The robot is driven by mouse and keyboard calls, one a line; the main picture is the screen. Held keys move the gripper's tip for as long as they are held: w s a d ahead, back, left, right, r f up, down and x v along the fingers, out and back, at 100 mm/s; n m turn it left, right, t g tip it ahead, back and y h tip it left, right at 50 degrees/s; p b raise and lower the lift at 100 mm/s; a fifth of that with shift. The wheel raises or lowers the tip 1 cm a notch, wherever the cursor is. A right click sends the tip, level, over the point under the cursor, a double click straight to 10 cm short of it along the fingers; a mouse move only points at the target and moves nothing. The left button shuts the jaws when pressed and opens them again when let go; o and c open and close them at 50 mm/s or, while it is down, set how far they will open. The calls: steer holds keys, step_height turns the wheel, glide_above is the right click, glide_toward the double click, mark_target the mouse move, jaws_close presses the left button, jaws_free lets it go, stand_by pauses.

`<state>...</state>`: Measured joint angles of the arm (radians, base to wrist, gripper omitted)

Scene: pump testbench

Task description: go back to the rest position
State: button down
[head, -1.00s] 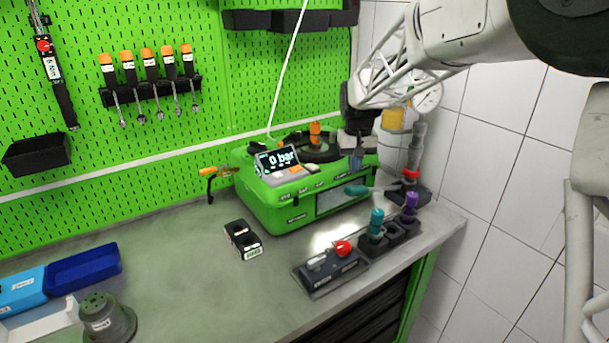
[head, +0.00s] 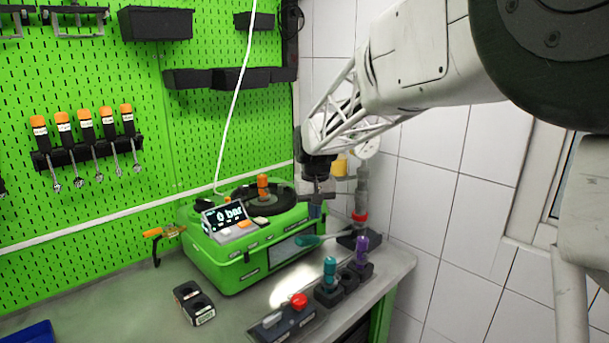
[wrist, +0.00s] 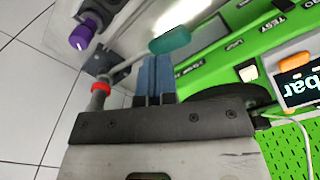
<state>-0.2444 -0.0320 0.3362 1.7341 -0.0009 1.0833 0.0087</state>
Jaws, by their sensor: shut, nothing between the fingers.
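My gripper (head: 316,210) hangs at the right side of the green pump testbench (head: 215,272), pointing down. In the wrist view its blue-grey fingers (wrist: 155,78) are together with nothing between them. The testbench shows a tilted display reading "0 bar" (head: 225,214) and a black round plate with an orange knob (head: 263,186) on top. A lever with a teal handle (head: 308,240) lies just beyond the fingers in the wrist view, apart from them as far as I can tell.
A teal-topped piece (head: 329,270) and a purple-topped piece (head: 361,248) stand in black holders at the front right. A switch box with a red button (head: 298,301) is nearby. A pipe with a red ring (head: 360,214) and the tiled wall (head: 425,200) are at right.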

steer(key=s+d+r+m, duration=0.1)
steer(key=s+d+r, duration=0.2)
steer(key=s+d, duration=0.55)
steer(key=s+d+f, duration=0.1)
steer(key=s+d, duration=0.2)
steer(key=s, duration=0.7)
steer(key=s+d+f+m+t, duration=0.1)
steer(key=s+d+f, duration=0.1)
steer(key=s, duration=0.9)
steer(key=s+d+f+m+t, duration=0.1)
steer(key=s+d, duration=0.3)
steer(key=s, duration=0.6)
steer(key=shift+s+d+f, duration=0.15)
steer(key=shift+s+f, duration=0.15)
steer(key=shift+s, duration=0.1)
